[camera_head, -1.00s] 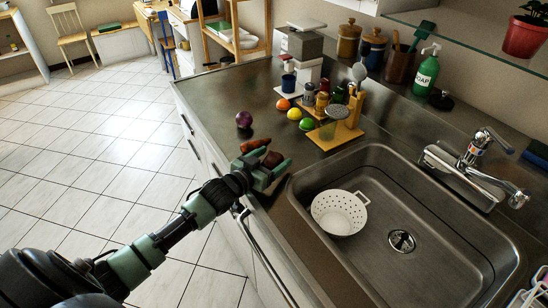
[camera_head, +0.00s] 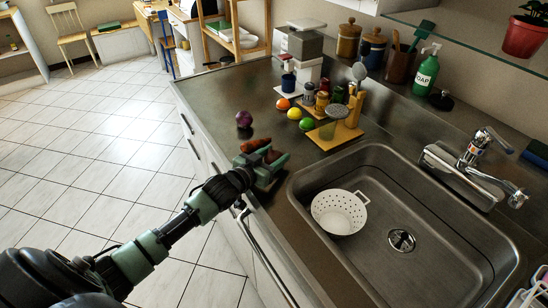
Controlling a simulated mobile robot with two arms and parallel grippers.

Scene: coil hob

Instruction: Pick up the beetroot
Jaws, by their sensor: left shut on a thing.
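My left gripper (camera_head: 264,160) is over the counter's front edge, left of the sink. It is shut on a dark reddish-brown thing (camera_head: 271,156), which looks like the beetroot. The fingers hide much of it, and I cannot tell whether it still touches the counter. An orange-brown elongated vegetable (camera_head: 253,145) lies just behind the gripper, very close to the fingers. My right gripper is not in view.
A dark purple round thing (camera_head: 244,119) lies farther back on the counter. Orange, yellow and green balls sit near a wooden board (camera_head: 343,136) with utensils. A white colander (camera_head: 340,213) stands in the sink (camera_head: 440,262). The counter left of the purple thing is narrow.

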